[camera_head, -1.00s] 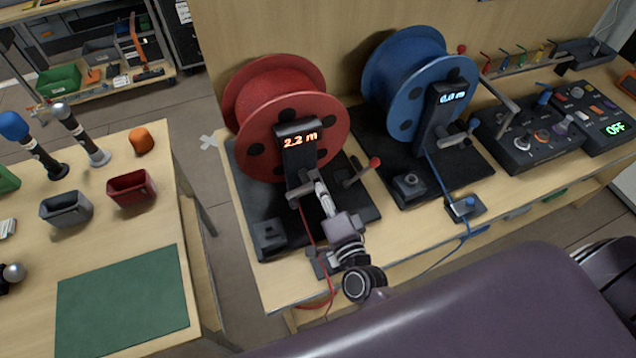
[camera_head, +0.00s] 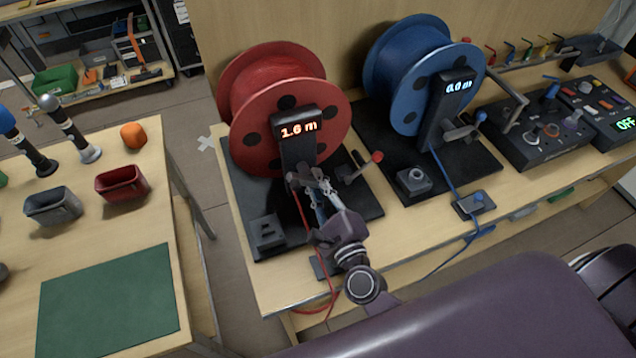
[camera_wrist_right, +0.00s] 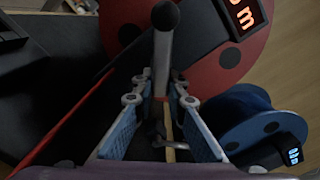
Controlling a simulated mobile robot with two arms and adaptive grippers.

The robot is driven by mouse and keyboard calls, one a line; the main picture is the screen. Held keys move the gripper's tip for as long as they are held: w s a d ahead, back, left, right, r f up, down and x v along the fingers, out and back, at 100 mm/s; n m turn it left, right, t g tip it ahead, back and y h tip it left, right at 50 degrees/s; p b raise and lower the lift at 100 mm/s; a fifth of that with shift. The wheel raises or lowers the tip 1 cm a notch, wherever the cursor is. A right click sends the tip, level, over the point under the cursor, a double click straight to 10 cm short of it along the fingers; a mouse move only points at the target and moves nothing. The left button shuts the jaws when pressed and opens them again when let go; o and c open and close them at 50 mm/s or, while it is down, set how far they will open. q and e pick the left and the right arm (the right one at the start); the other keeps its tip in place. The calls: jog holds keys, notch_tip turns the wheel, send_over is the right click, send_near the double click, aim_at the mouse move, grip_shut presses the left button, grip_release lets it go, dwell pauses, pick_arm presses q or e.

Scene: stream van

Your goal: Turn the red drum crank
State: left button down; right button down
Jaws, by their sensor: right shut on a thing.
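The red drum (camera_head: 283,95) stands on a black base, with a dark post in front whose display (camera_head: 297,130) reads 1.6 m. The grey drum crank (camera_head: 293,180) is low on the post, largely hidden by my right gripper (camera_head: 318,190). In the right wrist view, the crank (camera_wrist_right: 163,55) shows as a grey bar with a dark round end, between the blue-padded fingers of my right gripper (camera_wrist_right: 160,88). That gripper is shut on the crank. My left gripper is not in view.
A red-knobbed lever (camera_head: 376,157) stands just right of the gripper. The blue drum (camera_head: 415,80), reading 0.0 m, is to the right, before a control box (camera_head: 545,135). A red cable (camera_head: 303,213) hangs below the post. A side table with bins (camera_head: 122,184) stands left across a floor gap.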

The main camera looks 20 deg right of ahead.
aim_at(304, 182)
jog(key=m+b, duration=0.1)
jog(key=m, duration=0.1)
jog(key=a+m+b, duration=0.1)
jog(key=m, duration=0.1)
jog(key=m+b, duration=0.1)
jog(key=m, duration=0.1)
jog(key=shift+w+a, duration=0.1)
jog(key=shift+a, duration=0.15)
jog(key=m, duration=0.2)
jog(key=m+b, duration=0.1)
jog(key=m, duration=0.2)
jog(key=shift+a+r+m, duration=0.25)
jog(key=shift+a+m, duration=0.1)
jog(key=shift+m, duration=0.05)
jog(key=m, duration=0.3)
jog(key=m+b, duration=0.1)
jog(key=m, duration=0.1)
jog(key=shift+a+r+m, duration=0.2)
jog(key=shift+a+m, duration=0.05)
jog(key=shift+m, duration=0.05)
jog(key=m, duration=0.5)
jog(key=shift+r, duration=0.25)
jog(key=shift+m, duration=0.4)
jog(key=c, duration=1.9)
grip_release()
jog(key=shift+c, duration=0.2)
jog(key=shift+d+f, duration=0.2)
jog(key=shift+a, duration=0.1)
